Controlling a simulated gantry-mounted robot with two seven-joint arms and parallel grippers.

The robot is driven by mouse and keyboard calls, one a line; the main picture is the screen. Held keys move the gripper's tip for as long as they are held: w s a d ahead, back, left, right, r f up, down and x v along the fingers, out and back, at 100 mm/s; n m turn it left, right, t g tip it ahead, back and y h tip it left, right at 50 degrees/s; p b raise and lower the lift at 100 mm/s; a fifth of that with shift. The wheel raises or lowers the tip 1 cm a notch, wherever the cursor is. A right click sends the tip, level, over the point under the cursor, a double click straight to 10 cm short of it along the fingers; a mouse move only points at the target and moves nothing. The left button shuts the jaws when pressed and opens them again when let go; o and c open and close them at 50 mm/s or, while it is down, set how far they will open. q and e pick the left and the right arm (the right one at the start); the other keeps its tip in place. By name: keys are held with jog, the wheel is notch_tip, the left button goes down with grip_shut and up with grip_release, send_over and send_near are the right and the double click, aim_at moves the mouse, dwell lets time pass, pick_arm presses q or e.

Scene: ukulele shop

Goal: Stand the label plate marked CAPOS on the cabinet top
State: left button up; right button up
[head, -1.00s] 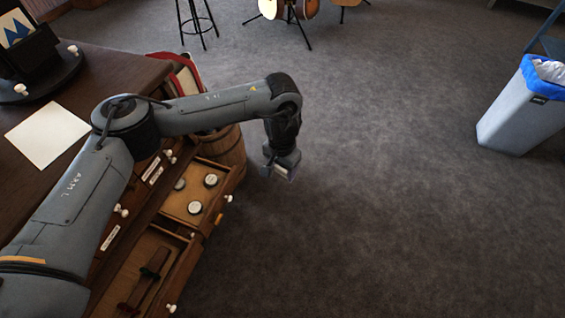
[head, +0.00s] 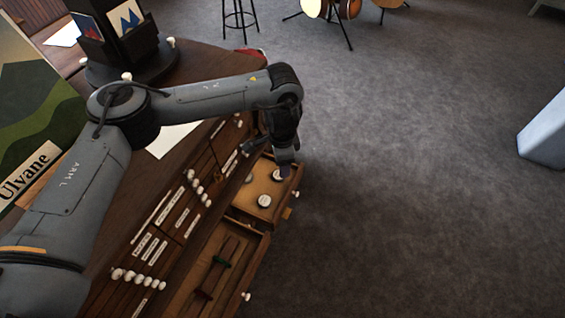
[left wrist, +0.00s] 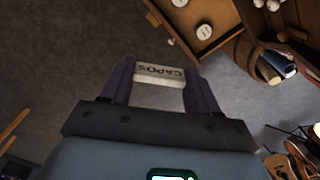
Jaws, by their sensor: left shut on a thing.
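The CAPOS label plate (left wrist: 160,73) is a small white block with dark lettering, upside down in the left wrist view. My left gripper (left wrist: 160,84) is shut on it, one purple finger at each end. In the head view my left gripper (head: 285,163) points down near the far end of an open drawer; the plate cannot be made out there. The cabinet top (head: 198,62) is dark wood and lies to the left of the gripper, partly hidden behind my left arm. My right gripper is not in view.
Two open drawers stick out of the cabinet front; the upper one (head: 264,201) holds round tins. A rotating card stand (head: 128,75), a white sheet (head: 172,139) and an Ulvane poster (head: 35,110) occupy the top. A barrel (left wrist: 240,62) stands near the drawer.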

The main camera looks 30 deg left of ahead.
pick_arm(q)
jog(key=s+a+r+m+p, duration=0.2)
jog(key=s+a+r+p, duration=0.3)
jog(key=a+r+p, duration=0.2)
jog(key=s+a+r+m+p, duration=0.3)
jog(key=s+a+r+p, duration=0.3)
jog(key=p, duration=0.6)
jog(key=s+a+r+m+p, duration=0.2)
jog(key=s+a+r+p, duration=0.4)
jog(key=a+r+p, duration=0.2)
jog(key=shift+a+r+m+p, duration=0.1)
jog(key=shift+m+p, duration=0.2)
jog(key=shift+p, duration=0.95)
jog(key=shift+s+a+r, duration=0.15)
jog(key=shift+s+a, duration=0.3)
jog(key=shift+a, duration=0.1)
notch_tip(320, 180, down, 5)
jog(key=b, duration=0.4)
jog(key=shift+b, duration=0.35)
jog(key=shift+f, duration=0.2)
jog(key=shift+f, duration=0.1)
jog(key=shift+p, duration=0.3)
